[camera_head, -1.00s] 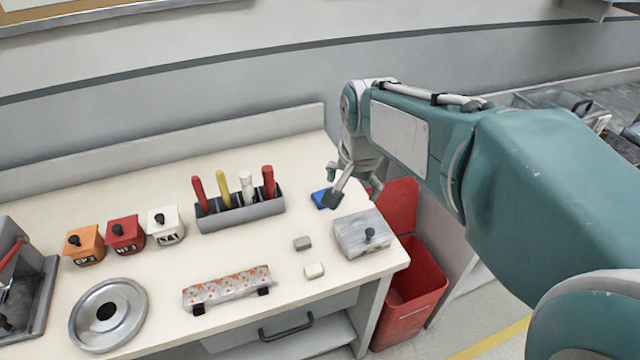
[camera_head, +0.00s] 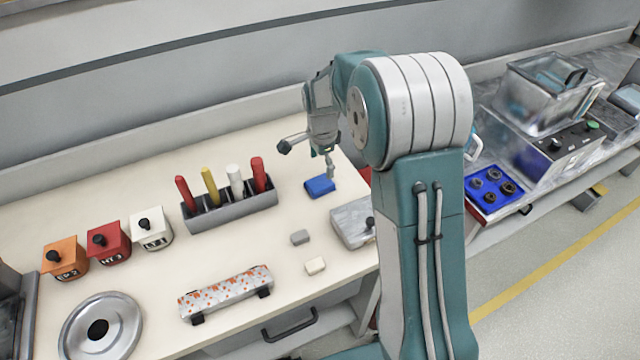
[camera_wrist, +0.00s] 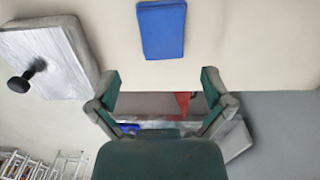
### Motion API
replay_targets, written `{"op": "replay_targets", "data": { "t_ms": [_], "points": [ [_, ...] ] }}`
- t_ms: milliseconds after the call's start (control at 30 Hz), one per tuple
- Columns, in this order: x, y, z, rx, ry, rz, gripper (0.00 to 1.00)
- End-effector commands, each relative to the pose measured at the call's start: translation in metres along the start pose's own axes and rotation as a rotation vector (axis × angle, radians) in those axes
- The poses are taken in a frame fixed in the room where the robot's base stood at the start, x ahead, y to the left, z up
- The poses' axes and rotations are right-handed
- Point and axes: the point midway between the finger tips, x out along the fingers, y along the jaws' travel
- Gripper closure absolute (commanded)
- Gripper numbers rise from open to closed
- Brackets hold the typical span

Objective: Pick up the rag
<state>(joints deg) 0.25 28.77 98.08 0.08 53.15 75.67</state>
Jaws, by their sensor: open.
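The rag looks to be the blue folded block (camera_head: 320,186) lying flat on the cream bench top, right of the tool holder. It also shows at the top of the wrist view (camera_wrist: 161,30). My gripper (camera_head: 329,166) is just behind and above it in the head view, partly hidden by my own arm. In the wrist view my gripper (camera_wrist: 161,78) has its two fingers spread wide with nothing between them. The rag lies beyond the fingertips, apart from them.
A grey lidded box (camera_head: 352,222) with a black knob stands close by the rag. A grey holder (camera_head: 230,211) with red, yellow and white handles is to the left. Small grey (camera_head: 300,237) and cream (camera_head: 316,265) blocks lie in front. Bare bench surrounds the rag's left side.

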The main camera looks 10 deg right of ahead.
Motion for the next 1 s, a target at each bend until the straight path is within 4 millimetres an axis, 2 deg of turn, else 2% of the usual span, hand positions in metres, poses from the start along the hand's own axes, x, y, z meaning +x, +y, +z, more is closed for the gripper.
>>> {"op": "replay_targets", "data": {
  "t_ms": [233, 500, 800, 867, 900, 933, 1000],
  "points": [
    [0.024, -0.001, 0.002, -0.002, 0.001, 0.002, 0.00],
    [0.062, -0.003, 0.001, -0.003, 0.000, 0.002, 0.00],
    [0.067, -0.003, 0.001, -0.003, 0.001, -0.001, 0.00],
    [0.067, -0.003, 0.001, -0.003, 0.001, -0.001, 0.27],
    [0.066, -0.003, 0.001, -0.003, 0.001, -0.001, 0.45],
    [0.066, -0.003, 0.001, -0.003, 0.001, 0.000, 0.53],
    [0.067, -0.003, 0.001, -0.003, 0.001, 0.000, 0.56]
  ]
}}
